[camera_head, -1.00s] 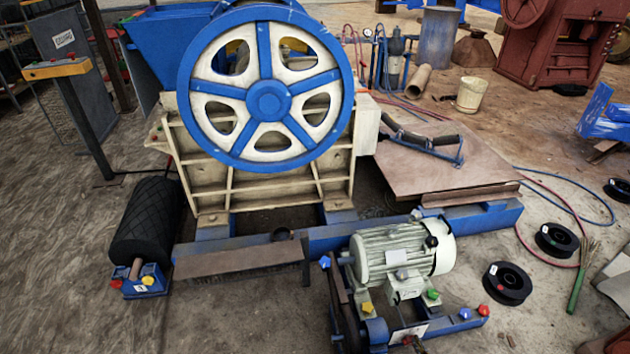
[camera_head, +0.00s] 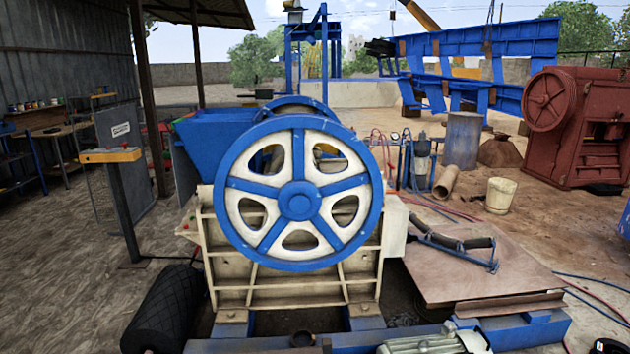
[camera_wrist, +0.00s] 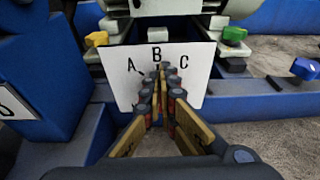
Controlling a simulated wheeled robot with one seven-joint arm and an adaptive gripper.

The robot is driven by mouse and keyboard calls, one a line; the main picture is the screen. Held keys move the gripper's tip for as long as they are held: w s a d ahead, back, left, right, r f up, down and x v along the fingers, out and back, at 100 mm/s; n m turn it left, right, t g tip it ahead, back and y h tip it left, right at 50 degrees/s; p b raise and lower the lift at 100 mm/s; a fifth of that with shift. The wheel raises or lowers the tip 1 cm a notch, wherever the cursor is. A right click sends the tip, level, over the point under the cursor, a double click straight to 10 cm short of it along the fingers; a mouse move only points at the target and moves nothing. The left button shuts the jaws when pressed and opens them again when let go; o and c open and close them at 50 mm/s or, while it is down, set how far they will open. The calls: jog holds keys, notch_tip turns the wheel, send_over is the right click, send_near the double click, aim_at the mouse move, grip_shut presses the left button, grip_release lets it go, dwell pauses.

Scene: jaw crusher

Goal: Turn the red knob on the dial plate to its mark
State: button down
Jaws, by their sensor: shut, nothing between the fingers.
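The white dial plate (camera_wrist: 196,58) with black letters A, B and C stands ahead of my gripper in the wrist view. A is at its left, B at the top middle and C at the right. My gripper (camera_wrist: 164,72) is shut and empty, its fingertips in front of the plate's middle below the B. The fingers cover that part of the plate. I cannot make out the red knob or which letter it points to. I cannot tell whether the fingertips touch anything. The head view shows neither the plate nor my gripper.
The head view shows the crusher's flywheel (camera_head: 299,201) and the motor's top (camera_head: 435,343) at the bottom edge.

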jog(key=shift+w+a, duration=0.1)
jog(key=shift+a, duration=0.35)
jog(key=shift+r, duration=0.15)
jog(key=shift+w+r, duration=0.1)
jog(key=shift+r, duration=0.2)
jog(key=s, duration=0.6)
jog(key=shift+s+d, duration=0.15)
jog(key=shift+d, duration=0.2)
jog(key=shift+f, duration=0.1)
